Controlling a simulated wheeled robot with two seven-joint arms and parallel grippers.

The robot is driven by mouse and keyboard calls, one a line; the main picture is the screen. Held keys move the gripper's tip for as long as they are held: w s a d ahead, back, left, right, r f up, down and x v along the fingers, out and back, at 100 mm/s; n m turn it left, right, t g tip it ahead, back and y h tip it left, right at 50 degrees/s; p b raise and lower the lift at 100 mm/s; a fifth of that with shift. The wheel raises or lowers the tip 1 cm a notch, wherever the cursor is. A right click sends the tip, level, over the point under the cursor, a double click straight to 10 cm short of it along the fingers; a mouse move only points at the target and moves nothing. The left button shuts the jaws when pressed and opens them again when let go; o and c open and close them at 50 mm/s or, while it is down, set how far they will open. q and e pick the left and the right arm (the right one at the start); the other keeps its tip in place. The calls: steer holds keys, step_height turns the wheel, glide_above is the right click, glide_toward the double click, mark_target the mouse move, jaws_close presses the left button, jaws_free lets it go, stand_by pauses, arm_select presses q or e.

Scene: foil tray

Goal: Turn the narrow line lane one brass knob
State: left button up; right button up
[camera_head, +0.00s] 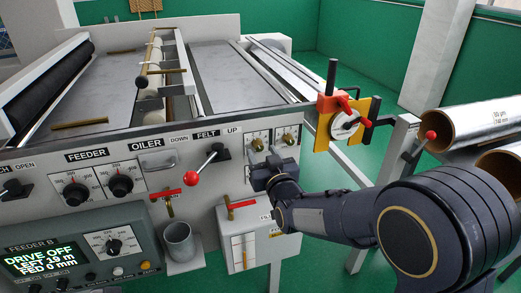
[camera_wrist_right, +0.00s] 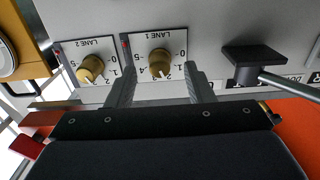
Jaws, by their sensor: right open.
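The lane 1 brass knob (camera_wrist_right: 160,63) sits on a white dial plate marked LANE 1, upside down in the right wrist view. In the head view the knob (camera_head: 257,144) is on the machine front, just above my right gripper (camera_head: 263,162). My right gripper (camera_wrist_right: 158,75) is open, its fingers pointing at the panel. One fingertip is on each side of the lane 1 knob, with gaps visible between. I cannot tell how far the tips are from the panel. My left gripper is not in view.
The lane 2 brass knob (camera_wrist_right: 91,68) is close beside lane 1. A black lever switch (camera_wrist_right: 252,59) stands on the other side; its red-balled handle (camera_head: 192,177) shows in the head view. A yellow plate with a dial (camera_head: 344,124) is at the right. A metal cup (camera_head: 178,243) stands lower left.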

mark_target(258, 146)
steer(key=shift+x, duration=1.3)
steer(key=c, duration=1)
steer(key=m+b, duration=0.2)
steer(key=b, duration=0.1)
steer(key=m+b, duration=0.2)
steer(key=shift+f, duration=0.25)
steer(key=m+b, duration=0.2)
steer(key=b, duration=0.1)
steer(key=shift+r+m, duration=0.1)
steer(key=shift+m, duration=0.2)
steer(key=shift+r+m+b, duration=0.1)
steer(key=shift+m+b, duration=0.35)
steer(key=shift+m, duration=0.15)
